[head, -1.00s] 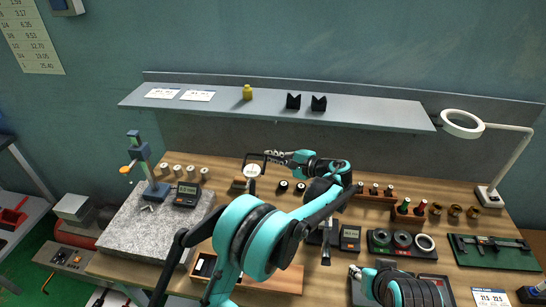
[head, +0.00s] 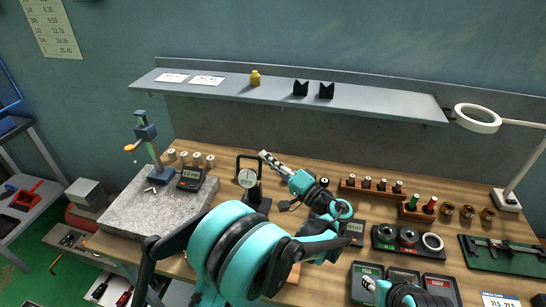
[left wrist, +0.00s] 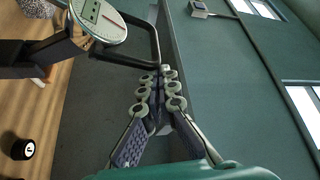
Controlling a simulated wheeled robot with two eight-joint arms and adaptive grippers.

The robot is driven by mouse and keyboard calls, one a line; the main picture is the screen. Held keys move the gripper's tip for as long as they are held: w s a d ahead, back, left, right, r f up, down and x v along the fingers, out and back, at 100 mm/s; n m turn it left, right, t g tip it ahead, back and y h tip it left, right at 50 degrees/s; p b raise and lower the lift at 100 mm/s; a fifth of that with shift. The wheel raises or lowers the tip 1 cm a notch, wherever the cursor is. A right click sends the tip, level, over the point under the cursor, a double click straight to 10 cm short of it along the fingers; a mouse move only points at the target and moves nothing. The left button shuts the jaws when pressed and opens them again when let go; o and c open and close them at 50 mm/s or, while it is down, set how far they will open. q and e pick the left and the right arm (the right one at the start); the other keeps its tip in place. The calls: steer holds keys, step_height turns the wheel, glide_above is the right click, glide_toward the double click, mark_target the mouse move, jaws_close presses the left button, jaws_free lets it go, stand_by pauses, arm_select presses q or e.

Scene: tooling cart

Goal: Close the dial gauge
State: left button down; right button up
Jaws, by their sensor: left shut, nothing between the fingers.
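The dial gauge (head: 247,178) stands on the bench in the back middle, with a round white face on a dark stand. An open black frame (head: 237,166) rises above and behind its face. The left wrist view shows the dial face (left wrist: 98,20) at the top left and the black frame (left wrist: 151,38) reaching toward the fingertips. My left gripper (head: 264,156) is shut and empty, beside the frame's upper right; contact cannot be told. Its fingers also meet in the left wrist view (left wrist: 160,88). My right gripper (head: 369,284) is low at the right, too small to read.
A granite plate (head: 125,215) with a stand and a digital readout (head: 190,179) lies left of the gauge. Several pale cylinders stand behind it. A wooden rack (head: 363,191), a ring tray (head: 390,250) and a lamp (head: 510,195) are to the right. A shelf (head: 220,92) runs above.

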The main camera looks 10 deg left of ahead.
step_height(320, 180, down, 3)
steer(key=b, duration=0.2)
steer(key=shift+f+b, duration=0.2)
steer(key=shift+b, duration=0.2)
steer(key=shift+f+b, duration=0.4)
arm_select(q)
steer(key=s+f, duration=0.4)
steer(key=s, duration=0.4)
steer(key=shift+a+f+n, duration=0.15)
steer(key=shift+f+n, duration=0.1)
steer(key=shift+n, duration=0.15)
arm_select(e)
steer(key=shift+f, duration=0.15)
arm_select(q)
steer(key=shift+s, duration=0.1)
arm_select(e)
steer(key=shift+w, duration=0.1)
